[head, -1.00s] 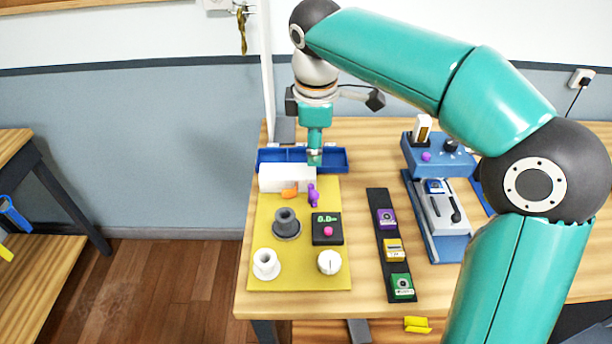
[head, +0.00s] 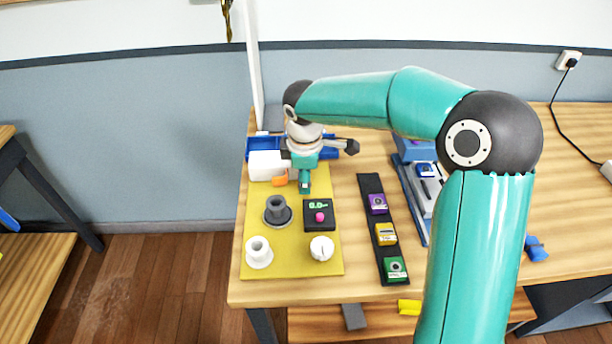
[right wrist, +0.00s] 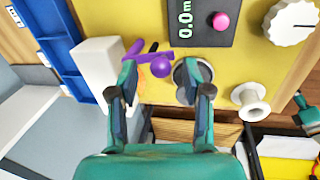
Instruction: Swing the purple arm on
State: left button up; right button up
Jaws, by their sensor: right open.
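The purple arm (right wrist: 160,62) shows in the right wrist view as a thin lever with a round purple knob, on the yellow board (right wrist: 231,80) beside a white block (right wrist: 97,62). My right gripper (right wrist: 166,84) is open over it. The knob appears between the two fingertips; I cannot tell whether they touch it. In the head view my right gripper (head: 304,186) is low over the board's far part and hides the purple arm. An orange piece (head: 280,181) sits at the white block.
A grey flanged post (head: 277,210), a black display box (head: 319,214) with a pink button, a white spool (head: 258,252) and a white dial (head: 321,248) stand nearer on the board. A blue tray (head: 262,146) lies behind. A black strip (head: 381,210) of modules lies right.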

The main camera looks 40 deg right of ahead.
jog(key=shift+f, duration=0.4)
jog(key=shift+c, duration=0.2)
grip_shut()
jog(key=shift+w+a+m+g+h+b, duration=0.2)
jog(key=shift+a+m, duration=0.15)
jog(key=shift+m, duration=0.6)
jog(key=shift+w+a+m+g+h+b, duration=0.1)
jog(key=shift+w+a+m, duration=0.2)
jog(key=shift+m, duration=0.65)
jog(key=shift+s, duration=0.1)
jog(key=shift+o, duration=0.2)
grip_release()
notch_tip(320, 180, up, 12)
jog(key=s+a, duration=0.1)
jog(key=a, duration=0.1)
jog(key=shift+s+f, duration=0.15)
